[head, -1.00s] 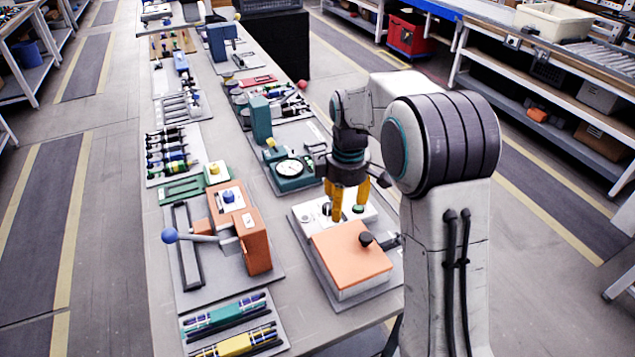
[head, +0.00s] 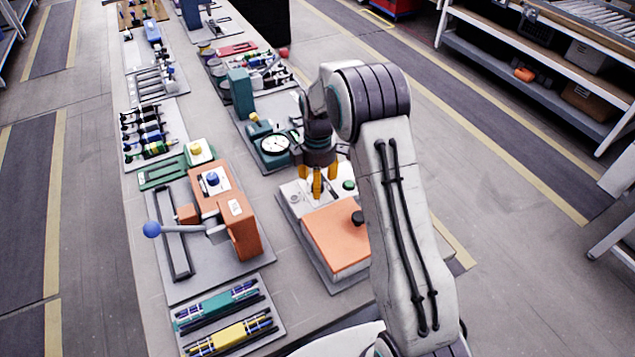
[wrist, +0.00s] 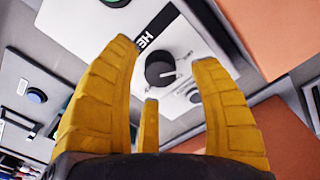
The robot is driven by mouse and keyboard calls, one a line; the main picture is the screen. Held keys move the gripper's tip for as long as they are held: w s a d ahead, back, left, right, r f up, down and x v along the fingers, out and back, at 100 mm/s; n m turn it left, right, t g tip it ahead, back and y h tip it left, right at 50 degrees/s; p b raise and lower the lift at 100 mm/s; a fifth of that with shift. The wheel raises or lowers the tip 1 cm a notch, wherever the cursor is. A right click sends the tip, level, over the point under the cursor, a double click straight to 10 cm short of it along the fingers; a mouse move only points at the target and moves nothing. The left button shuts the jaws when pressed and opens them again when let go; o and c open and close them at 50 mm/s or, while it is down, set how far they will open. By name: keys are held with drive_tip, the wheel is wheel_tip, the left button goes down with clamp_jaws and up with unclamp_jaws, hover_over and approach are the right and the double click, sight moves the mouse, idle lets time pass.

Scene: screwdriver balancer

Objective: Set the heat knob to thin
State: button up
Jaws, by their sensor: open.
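The heat knob (wrist: 159,70) is a round black dial with a pale pointer line on a white panel. In the wrist view the pointer points right, and part of a black label starting "HE" lies above left of the knob. Small print beside it is too small to read. My gripper (wrist: 163,58) has yellow fingers spread apart, with the knob seen between them and no clear contact. In the head view my gripper (head: 318,193) points down over the white panel (head: 294,196); its fingers largely hide the knob there.
An orange box with a black knob (head: 336,238) stands just in front of the panel. A green button (head: 349,184) is right of the fingers. A dial gauge (head: 274,146) stands behind left, and an orange lever press (head: 238,222) at left.

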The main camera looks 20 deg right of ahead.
drive_tip(key=shift+f, duration=0.7)
clamp_jaws()
